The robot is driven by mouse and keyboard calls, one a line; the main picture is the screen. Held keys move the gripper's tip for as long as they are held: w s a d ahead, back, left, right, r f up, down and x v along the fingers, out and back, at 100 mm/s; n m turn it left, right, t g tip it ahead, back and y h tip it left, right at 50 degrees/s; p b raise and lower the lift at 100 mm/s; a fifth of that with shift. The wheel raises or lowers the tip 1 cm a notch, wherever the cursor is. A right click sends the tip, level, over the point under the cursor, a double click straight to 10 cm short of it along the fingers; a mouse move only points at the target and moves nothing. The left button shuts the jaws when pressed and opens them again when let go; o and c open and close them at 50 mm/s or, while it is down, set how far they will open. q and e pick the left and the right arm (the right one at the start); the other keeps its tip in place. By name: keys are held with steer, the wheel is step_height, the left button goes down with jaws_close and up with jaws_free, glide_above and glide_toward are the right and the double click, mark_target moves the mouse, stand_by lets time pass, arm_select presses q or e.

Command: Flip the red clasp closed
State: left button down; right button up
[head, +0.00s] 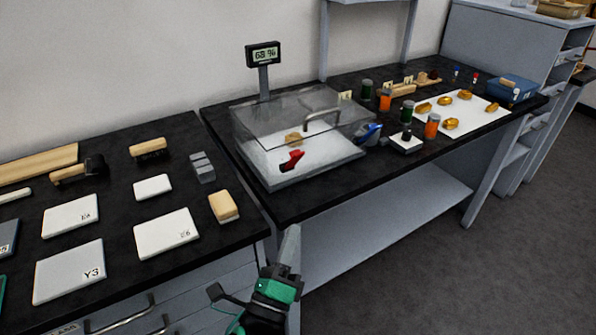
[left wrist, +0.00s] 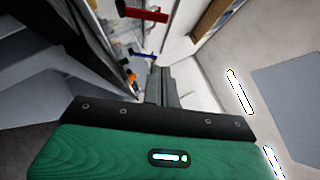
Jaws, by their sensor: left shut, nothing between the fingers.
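The red clasp (head: 291,160) is on the front side of a clear-walled case (head: 260,122) with a pale base and a grey bar handle. It looks tilted in the head view. It also shows as a red bar at the top of the left wrist view (left wrist: 143,13). My left gripper (head: 291,232) is shut and empty, its grey fingers pointing up in front of the bench edge, below the clasp and clear of it. The fingers also show in the left wrist view (left wrist: 162,80). A blue clasp (head: 367,133) is at the case's right side. My right gripper is out of view.
A display (head: 263,55) stands on a post behind the case. Right of it lie a small scale (head: 406,142), jars and a white sheet (head: 480,119) with gold pieces. The left bench holds white cards (head: 167,233) and a wood-topped block (head: 223,206). A lower shelf (head: 370,230) is empty.

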mark_target(293, 158)
arm_select(q)
steer(key=shift+w, duration=0.1)
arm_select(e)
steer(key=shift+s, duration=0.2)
